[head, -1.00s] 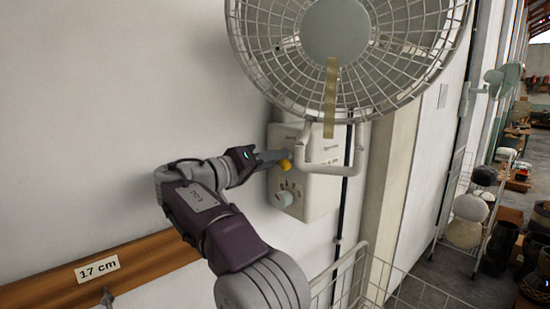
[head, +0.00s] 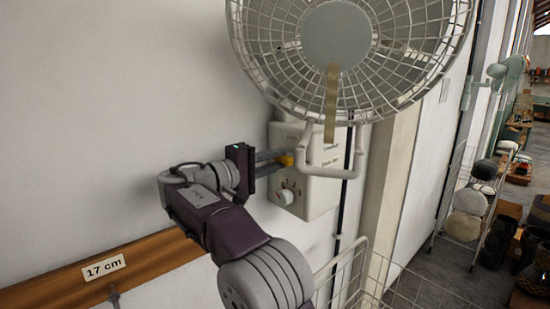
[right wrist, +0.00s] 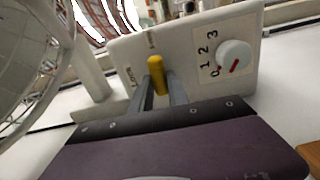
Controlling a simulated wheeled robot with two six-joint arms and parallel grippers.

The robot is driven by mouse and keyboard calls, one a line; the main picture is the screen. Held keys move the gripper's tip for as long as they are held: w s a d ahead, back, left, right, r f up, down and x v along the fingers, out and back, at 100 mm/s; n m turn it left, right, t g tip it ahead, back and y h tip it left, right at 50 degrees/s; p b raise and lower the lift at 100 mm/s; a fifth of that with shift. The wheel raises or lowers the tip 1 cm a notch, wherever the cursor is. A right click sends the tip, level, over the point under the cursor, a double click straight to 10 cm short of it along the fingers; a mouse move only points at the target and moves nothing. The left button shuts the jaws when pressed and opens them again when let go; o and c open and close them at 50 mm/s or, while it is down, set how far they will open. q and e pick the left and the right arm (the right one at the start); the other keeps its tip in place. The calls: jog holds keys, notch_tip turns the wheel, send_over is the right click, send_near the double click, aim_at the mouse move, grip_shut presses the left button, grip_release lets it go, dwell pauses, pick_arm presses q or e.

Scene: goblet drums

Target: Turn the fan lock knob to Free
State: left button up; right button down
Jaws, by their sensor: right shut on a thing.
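The yellow lock knob (head: 286,160) sticks out from the upper left of the white control box (head: 322,190), under the fan. In the right wrist view the yellow knob (right wrist: 157,75) stands between my two grey fingers, its bar pointing nearly straight up in the picture. My left gripper is not in view.
A white speed dial (right wrist: 233,55) with a red mark near 0 is on the same box. The caged fan (head: 335,50) and a bent white bracket (head: 335,173) are close above and right. A wire rack (head: 345,280) stands below.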

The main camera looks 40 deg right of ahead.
jog(key=shift+f+n, duration=0.15)
jog(key=shift+n, duration=0.15)
dwell(0.4)
jog(key=c, duration=1.4)
grip_release()
jog(key=shift+o, duration=0.6)
jog(key=shift+s+d, duration=0.1)
jog(key=a+b, duration=0.1)
jog(key=a, duration=0.8)
jog(key=shift+s+b, duration=0.3)
jog(key=shift+s, duration=0.05)
